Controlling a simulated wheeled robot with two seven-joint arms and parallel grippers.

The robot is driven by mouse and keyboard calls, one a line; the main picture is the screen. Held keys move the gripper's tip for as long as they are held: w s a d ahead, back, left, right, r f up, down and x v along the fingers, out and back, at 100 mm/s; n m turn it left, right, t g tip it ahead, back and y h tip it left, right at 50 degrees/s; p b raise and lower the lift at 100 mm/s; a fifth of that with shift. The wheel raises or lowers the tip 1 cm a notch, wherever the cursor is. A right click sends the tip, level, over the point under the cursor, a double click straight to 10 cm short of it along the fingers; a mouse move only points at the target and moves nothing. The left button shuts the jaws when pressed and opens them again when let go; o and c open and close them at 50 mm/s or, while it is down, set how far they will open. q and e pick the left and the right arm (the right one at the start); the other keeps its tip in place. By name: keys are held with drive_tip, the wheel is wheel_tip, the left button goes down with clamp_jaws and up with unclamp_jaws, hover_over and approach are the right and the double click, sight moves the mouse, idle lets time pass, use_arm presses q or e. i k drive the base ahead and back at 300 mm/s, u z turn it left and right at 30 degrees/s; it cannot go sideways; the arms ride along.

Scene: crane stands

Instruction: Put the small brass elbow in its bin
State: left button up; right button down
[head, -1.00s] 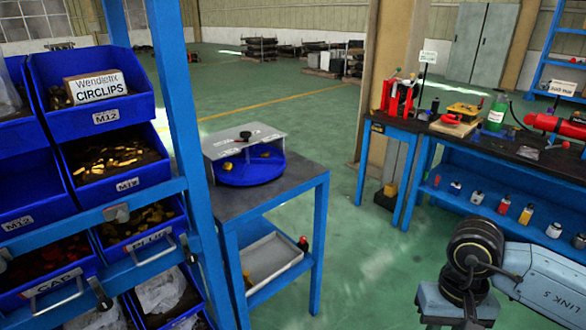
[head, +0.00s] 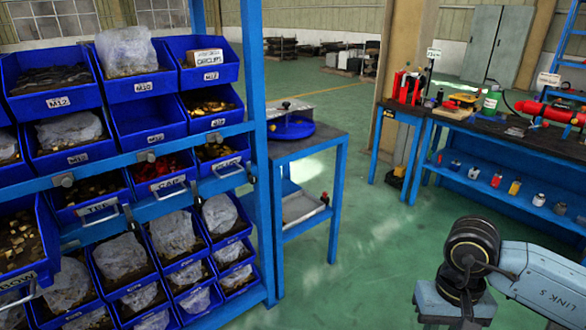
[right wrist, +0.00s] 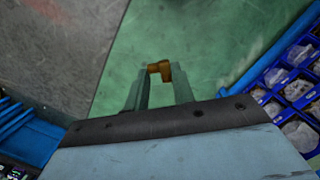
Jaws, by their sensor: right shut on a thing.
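The small brass elbow (right wrist: 160,68) shows in the right wrist view, pinched between the fingertips of my right gripper (right wrist: 158,76). Green floor lies behind it, and nothing touches it but the fingers. In the head view my right arm is at the lower right, but its gripper is out of the frame. A blue bin (head: 48,262) at the lower left edge of the head view holds brass pieces. Its label is cut off by the frame and ends in "OW". My left gripper is not in view.
The blue rack (head: 258,150) fills the left with rows of labelled bins. A small cart (head: 338,185) with a blue turntable (head: 290,128) stands just behind it. A workbench (head: 480,135) is at the right. Green floor between them is clear.

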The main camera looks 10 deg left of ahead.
sight(31, 250)
drive_tip(key=u, duration=2.6)
drive_tip(key=i, duration=0.25)
